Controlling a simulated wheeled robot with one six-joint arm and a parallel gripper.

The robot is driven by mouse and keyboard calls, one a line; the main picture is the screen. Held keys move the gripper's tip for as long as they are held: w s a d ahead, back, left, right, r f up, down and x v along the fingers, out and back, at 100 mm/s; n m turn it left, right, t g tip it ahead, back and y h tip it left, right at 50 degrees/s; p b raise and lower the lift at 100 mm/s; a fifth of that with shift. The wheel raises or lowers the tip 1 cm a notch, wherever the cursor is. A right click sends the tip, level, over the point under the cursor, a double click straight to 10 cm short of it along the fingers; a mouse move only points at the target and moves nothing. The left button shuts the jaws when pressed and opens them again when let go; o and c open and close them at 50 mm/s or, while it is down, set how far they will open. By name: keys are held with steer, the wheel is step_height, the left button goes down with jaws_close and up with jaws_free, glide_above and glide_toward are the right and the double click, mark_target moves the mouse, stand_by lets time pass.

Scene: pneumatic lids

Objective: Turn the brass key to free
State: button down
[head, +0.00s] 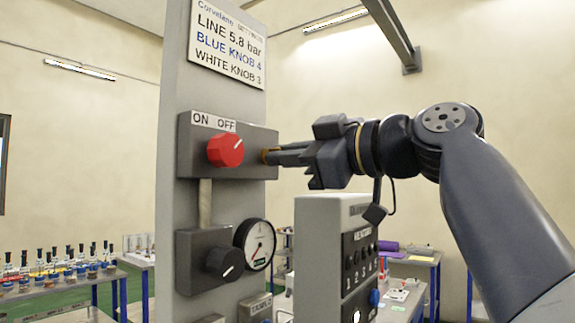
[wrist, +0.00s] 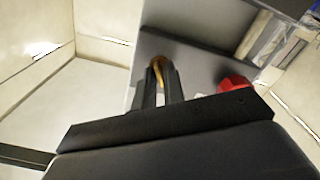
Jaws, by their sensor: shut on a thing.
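The brass key (wrist: 159,63) sits on the side of the dark grey valve box (head: 205,165); only a small part of it shows in the head view (head: 264,156). My gripper (head: 268,157) comes in level from the right, and its fingertips are at the box. In the wrist view my gripper (wrist: 163,75) has its two fingers on either side of the curved key bow, shut on it. The ON and OFF labels (head: 214,122) are above the red knob (head: 225,150). The key's exact angle is hard to tell.
Below the box are a round gauge (head: 257,244) and a black knob (head: 225,263) on the tall grey panel (head: 172,200). A grey cabinet (head: 318,255) with numbered switches stands under my arm. Benches with bottles (head: 60,270) are at the back left.

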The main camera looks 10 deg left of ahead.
steer(key=shift+n+b, duration=0.35)
steer(key=shift+n, duration=0.75)
steer(key=c, duration=1.6)
jaws_free()
steer(key=b+v, duration=0.2)
steer(key=v, duration=0.8)
steer(key=shift+s+d, duration=0.15)
steer(key=shift+d, duration=0.25)
steer(key=shift+a, duration=0.15)
